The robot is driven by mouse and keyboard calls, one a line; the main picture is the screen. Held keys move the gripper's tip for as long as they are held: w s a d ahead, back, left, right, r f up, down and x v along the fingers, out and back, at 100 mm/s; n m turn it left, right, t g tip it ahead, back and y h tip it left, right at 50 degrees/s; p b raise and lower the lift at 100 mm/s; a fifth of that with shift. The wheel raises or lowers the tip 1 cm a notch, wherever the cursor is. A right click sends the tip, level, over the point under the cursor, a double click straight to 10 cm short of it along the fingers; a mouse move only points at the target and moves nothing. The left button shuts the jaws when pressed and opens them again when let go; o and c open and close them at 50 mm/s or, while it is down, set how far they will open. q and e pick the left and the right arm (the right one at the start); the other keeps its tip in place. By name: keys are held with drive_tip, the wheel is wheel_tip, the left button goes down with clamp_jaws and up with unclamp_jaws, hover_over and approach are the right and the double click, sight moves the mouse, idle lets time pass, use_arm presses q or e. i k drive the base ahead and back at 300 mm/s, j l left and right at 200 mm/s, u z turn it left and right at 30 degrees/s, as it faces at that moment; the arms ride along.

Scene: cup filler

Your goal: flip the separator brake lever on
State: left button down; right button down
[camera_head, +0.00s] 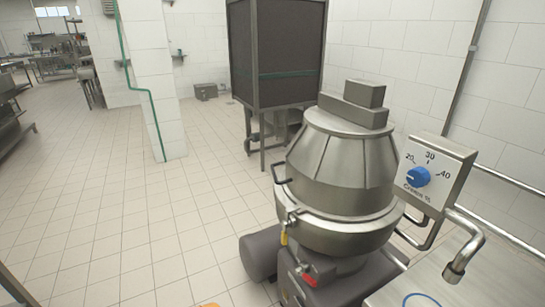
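The separator (338,190) is a steel machine with a domed bowl, standing right of the middle in the head view. A small lever with a yellow tip (284,238) hangs at the left side of its bowl, pointing down. A small red part (310,281) sits lower on the grey base (335,285). I cannot tell for sure which of these is the brake lever, or its setting. Neither of my grippers shows in the view.
A control box with a blue knob (418,176) is at the separator's right, above a bent steel spout (466,250). A dark cabinet (277,55) on legs stands behind. A tiled pillar (152,80) is at left. The tiled floor (130,225) left of the separator is clear.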

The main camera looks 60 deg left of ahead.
sight(298, 270)
drive_tip(key=j+u, duration=0.1)
drive_tip(key=u, duration=1.35)
